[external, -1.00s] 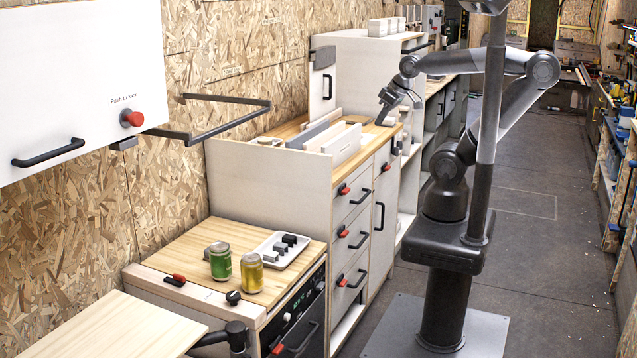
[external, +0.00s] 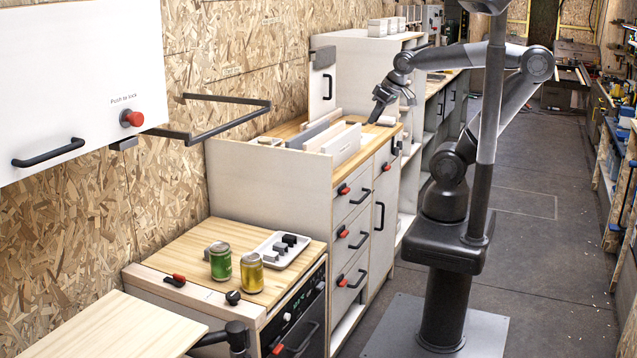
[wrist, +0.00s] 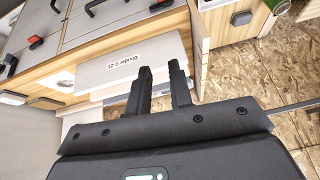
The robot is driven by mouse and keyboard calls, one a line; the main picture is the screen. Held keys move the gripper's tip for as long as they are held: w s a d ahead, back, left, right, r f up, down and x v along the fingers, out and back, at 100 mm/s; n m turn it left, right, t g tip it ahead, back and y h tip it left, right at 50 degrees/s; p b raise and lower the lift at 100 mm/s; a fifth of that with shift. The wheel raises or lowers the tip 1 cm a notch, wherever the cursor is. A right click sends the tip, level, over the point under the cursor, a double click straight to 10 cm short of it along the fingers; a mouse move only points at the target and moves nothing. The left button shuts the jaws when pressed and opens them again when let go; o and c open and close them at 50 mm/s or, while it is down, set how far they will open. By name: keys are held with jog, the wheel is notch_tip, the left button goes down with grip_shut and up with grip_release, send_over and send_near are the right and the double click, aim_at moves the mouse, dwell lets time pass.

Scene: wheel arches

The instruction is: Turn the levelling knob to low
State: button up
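No knob in view carries a readable levelling label. A black round knob (external: 233,297) stands on the front of the low wooden-topped unit, right of a red-tipped lever (external: 175,280). Small light knobs (external: 320,286) sit on that unit's dark front panel. Their settings are too small to read. My gripper (external: 381,108) is above the far end of the taller counter, well away from this unit. In the wrist view my gripper (wrist: 160,78) has its two dark fingers apart with nothing between them, over white divider boards (wrist: 130,65).
A green can (external: 220,261), a yellow can (external: 252,272) and a white tray (external: 282,250) of dark blocks stand on the low unit. A tall side panel (external: 270,190) separates it from the taller counter. A wall cabinet (external: 70,90) overhangs at left. The aisle floor (external: 560,270) is clear.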

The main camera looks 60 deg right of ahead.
jog(key=o, duration=0.5)
jog(key=w+a, duration=0.1)
jog(key=w, duration=0.1)
jog(key=w+a+r+m, duration=0.1)
jog(key=w+a, duration=0.1)
jog(key=w+a+r+m+g, duration=0.1)
jog(key=w+a, duration=0.1)
jog(key=w, duration=0.1)
jog(key=shift+y, duration=0.4)
jog(key=shift+c, duration=0.2)
jog(key=o, duration=0.4)
jog(key=w+a+m, duration=0.1)
jog(key=w+a, duration=0.2)
jog(key=w+a+m, duration=0.1)
jog(key=w+a, duration=0.2)
jog(key=shift+w+a+g, duration=0.15)
jog(key=shift+a+g, duration=0.15)
jog(key=m+g+h, duration=0.1)
jog(key=m+g, duration=0.3)
jog(key=m, duration=1.2)
send_over(233, 295)
notch_tip(233, 295, down, 31)
notch_tip(233, 295, down, 10)
jog(key=shift+w+r, duration=0.1)
jog(key=c, duration=1)
